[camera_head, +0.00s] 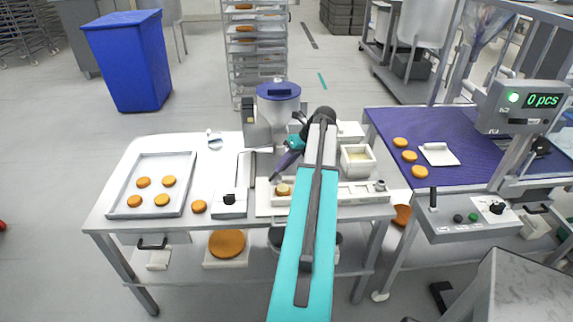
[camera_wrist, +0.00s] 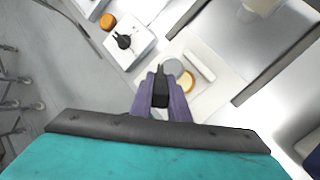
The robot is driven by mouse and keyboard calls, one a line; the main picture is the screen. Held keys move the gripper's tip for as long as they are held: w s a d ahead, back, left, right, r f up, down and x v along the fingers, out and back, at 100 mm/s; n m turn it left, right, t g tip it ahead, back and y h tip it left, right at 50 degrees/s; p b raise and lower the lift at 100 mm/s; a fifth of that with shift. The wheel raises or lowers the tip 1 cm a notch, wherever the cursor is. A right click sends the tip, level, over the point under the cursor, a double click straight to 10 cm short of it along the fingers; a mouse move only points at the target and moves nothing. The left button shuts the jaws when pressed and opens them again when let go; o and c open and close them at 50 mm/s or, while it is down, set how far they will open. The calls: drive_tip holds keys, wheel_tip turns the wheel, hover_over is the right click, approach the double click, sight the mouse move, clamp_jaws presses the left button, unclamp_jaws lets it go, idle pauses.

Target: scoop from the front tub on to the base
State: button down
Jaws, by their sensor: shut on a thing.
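My gripper (camera_head: 276,174) points down over the white board at the front of the table, with its purple fingers beside the base. In the wrist view the gripper (camera_wrist: 161,92) is shut on the black handle of a scoop, whose round grey bowl (camera_wrist: 172,67) shows beyond the fingertips. The base (camera_head: 283,189) is a round golden biscuit on the board. I cannot tell what the bowl holds. The front tub (camera_head: 357,160) is white, with pale filling, to the right of my gripper.
A second white tub (camera_head: 350,131) stands behind. A grey tray (camera_head: 151,184) with several biscuits is at the left, with a loose biscuit (camera_head: 198,206) and a white device with a black knob (camera_head: 229,199) beside it. A blue-lidded container (camera_head: 278,100) stands behind my gripper.

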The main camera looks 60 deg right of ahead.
drive_tip(key=shift+w+a+r+g+h+p, duration=0.3)
drive_tip(key=shift+w+g+p, duration=0.3)
drive_tip(key=shift+p, duration=0.3)
drive_tip(key=shift+w+a+r+g+h+p, duration=0.25)
drive_tip(key=shift+w+g+p, duration=0.3)
drive_tip(key=shift+p, duration=0.3)
drive_tip(key=shift+w+a+r+g+h+p, duration=0.3)
drive_tip(key=shift+w+r+g+h+p, duration=0.35)
drive_tip(key=shift+g+p, duration=0.55)
drive_tip(key=shift+w+a+r+g, duration=0.25)
drive_tip(key=shift+w+r+g, duration=0.15)
drive_tip(key=shift+w+g, duration=0.2)
drive_tip(key=shift+s, duration=0.1)
